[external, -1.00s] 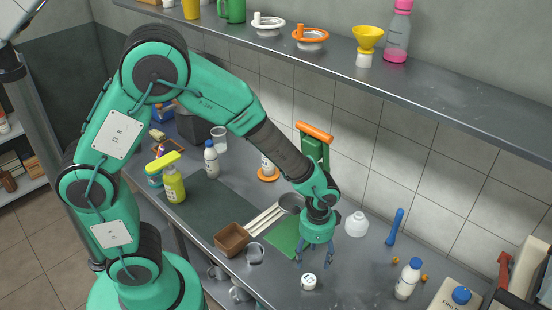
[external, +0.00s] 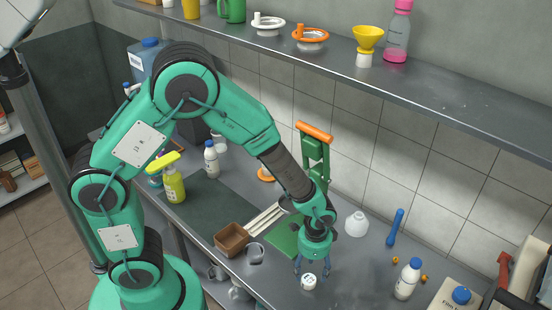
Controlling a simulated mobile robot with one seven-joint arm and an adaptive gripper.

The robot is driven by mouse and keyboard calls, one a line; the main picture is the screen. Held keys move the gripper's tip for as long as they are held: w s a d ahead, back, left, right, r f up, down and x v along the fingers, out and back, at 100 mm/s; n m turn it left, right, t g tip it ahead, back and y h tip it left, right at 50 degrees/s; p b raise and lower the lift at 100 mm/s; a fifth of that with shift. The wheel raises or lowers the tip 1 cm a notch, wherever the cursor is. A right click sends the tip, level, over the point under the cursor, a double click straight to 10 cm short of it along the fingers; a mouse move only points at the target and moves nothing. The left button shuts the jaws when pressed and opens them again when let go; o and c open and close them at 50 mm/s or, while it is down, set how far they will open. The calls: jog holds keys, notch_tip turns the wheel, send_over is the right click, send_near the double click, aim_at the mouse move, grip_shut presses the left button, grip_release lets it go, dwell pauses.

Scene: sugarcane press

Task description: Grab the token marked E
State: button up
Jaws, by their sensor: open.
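My gripper (external: 312,267) is open and points down over the front part of the steel counter (external: 350,285). A small round white piece with dark marking on top (external: 308,282) lies on the counter just below and in front of the fingertips. Its marking is too small to read, so I cannot tell whether it is the token marked E. Nothing shows between my fingers. I cannot tell the exact gap between the fingertips and the white piece.
A green press with orange handle (external: 314,150) stands behind. A white bottle (external: 408,280) and blue tool (external: 395,228) are on the right.

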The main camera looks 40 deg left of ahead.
aim_at(309, 279)
jog(key=shift+f, duration=0.55)
jog(key=shift+a+f+b, duration=0.15)
jog(key=shift+f+b, duration=0.3)
jog(key=shift+f, duration=0.85)
jog(key=shift+a+f+b, duration=0.1)
jog(key=shift+f+b, duration=0.35)
jog(key=shift+f, duration=0.85)
jog(key=c, duration=1.2)
